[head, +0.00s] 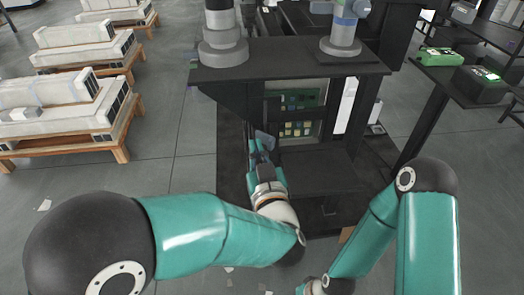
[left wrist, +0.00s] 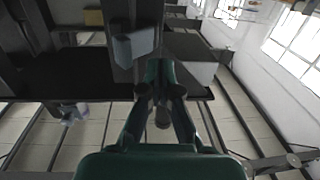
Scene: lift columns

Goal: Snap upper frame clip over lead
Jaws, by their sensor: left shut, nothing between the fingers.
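My left gripper (head: 257,153) is shut and empty in front of the dark open cabinet, at its left upright. In the left wrist view its fingers (left wrist: 158,72) come together, pointing up the picture. A blue-grey block (left wrist: 135,44), possibly the upper frame clip, sits on a dark upright just beyond and left of the fingertips. It also shows small in the head view (head: 265,138), close to the gripper. I cannot tell whether they touch, or whether the clip is open or closed. I cannot make out the lead.
The cabinet (head: 320,58) holds green circuit boards (head: 297,128) above a dark shelf (head: 318,172). Pale units on wooden pallets (head: 75,105) stand at the left. A side table (head: 440,85) at the right carries a green box (head: 440,57).

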